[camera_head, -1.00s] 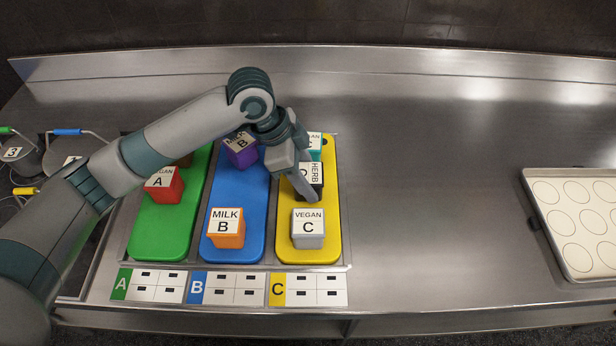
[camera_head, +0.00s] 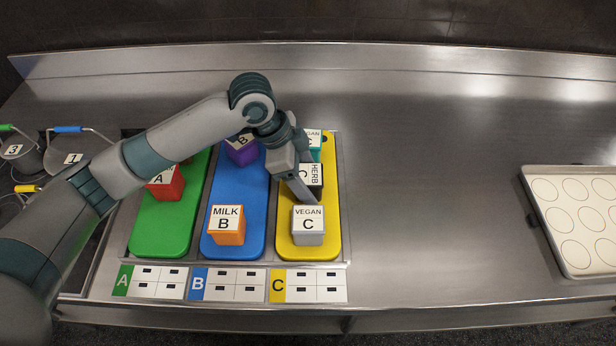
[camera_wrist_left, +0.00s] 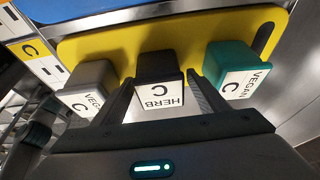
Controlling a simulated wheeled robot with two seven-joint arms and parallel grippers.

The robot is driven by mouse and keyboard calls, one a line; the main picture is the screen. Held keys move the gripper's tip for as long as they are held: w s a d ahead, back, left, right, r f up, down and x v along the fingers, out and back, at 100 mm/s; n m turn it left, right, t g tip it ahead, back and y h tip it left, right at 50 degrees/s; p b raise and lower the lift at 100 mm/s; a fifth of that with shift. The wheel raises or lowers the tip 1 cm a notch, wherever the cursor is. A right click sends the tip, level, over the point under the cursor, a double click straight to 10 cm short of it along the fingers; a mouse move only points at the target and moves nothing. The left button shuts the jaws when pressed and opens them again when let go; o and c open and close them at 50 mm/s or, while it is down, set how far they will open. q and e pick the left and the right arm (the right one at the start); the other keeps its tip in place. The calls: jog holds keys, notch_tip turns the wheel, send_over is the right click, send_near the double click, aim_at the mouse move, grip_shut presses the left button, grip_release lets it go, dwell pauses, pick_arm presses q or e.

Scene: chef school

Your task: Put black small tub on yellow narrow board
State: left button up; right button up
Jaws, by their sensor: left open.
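The black small tub (camera_head: 316,182), labelled HERB C, stands on the yellow narrow board (camera_head: 326,240), between a grey tub and a teal tub. My left gripper (camera_head: 306,192) is down at the black tub and partly covers it in the head view. In the left wrist view the black tub (camera_wrist_left: 160,68) sits between the two open fingers (camera_wrist_left: 162,100), with the yellow board (camera_wrist_left: 205,38) under it. I cannot tell whether the fingers touch it. My right gripper is in neither view.
On the yellow board are a grey VEGAN C tub (camera_head: 308,226) and a teal tub (camera_head: 313,144), close to the fingers. A blue board (camera_head: 230,180) holds orange and purple tubs. A green board (camera_head: 160,230) holds a red tub. The counter's right middle is clear.

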pick_arm(q)
jog(key=b+v, duration=0.2)
jog(key=v, duration=1)
